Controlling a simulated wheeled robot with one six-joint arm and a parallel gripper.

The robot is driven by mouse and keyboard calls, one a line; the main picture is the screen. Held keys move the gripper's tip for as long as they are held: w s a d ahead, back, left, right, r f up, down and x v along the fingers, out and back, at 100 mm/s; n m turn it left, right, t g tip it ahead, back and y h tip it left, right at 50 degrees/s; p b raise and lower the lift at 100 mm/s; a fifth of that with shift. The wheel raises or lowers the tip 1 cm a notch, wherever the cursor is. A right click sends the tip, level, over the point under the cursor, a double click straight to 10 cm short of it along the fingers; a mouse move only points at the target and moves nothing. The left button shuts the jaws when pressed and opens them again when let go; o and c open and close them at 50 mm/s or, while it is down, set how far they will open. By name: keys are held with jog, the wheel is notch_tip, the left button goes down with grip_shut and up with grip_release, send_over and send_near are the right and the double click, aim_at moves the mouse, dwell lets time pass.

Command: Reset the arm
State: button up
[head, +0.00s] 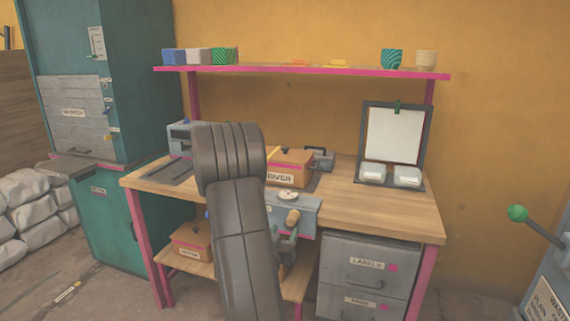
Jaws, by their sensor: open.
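My arm (243,245) rises from the bottom of the head view as thick dark grey links. It bends at a rounded joint (228,158) in front of the workbench. The arm hides part of the bench's left middle and front edge.
A shelf (300,69) runs above. A green-knobbed lever (518,213) sticks out at right.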

aim_at(290, 222)
jog(key=p+x, duration=0.1)
jog(key=x, duration=0.7)
jog(key=shift+w+d, duration=0.1)
jog(key=shift+w, duration=0.25)
jog(key=shift+s, duration=0.1)
